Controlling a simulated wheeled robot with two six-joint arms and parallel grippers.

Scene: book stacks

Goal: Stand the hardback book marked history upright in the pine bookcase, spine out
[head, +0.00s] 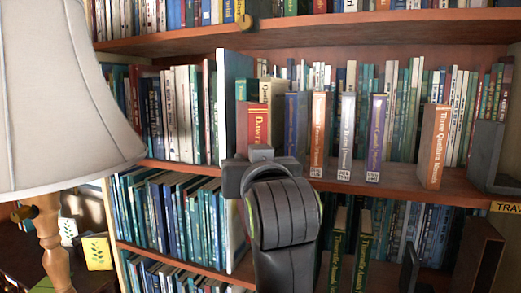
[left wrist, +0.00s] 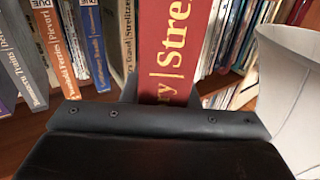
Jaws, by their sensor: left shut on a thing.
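A red hardback (head: 258,122) stands upright with its lettered spine facing me, just above my left gripper (head: 258,158) in the head view. In the left wrist view the same red spine (left wrist: 168,45) sits between the fingers of the left gripper (left wrist: 160,92), which is shut on it. The book is at the front of the middle shelf of the pine bookcase (head: 390,190). My gripper hides its lower end, so I cannot tell whether it touches the shelf. My right gripper is not in view.
To its right stand a blue book (head: 295,125), an orange book (head: 320,140), a white book (head: 346,140) and a purple book (head: 376,140), with gaps. A tall teal book (head: 232,85) is close on the left. A lamp shade (head: 60,90) fills the left side.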

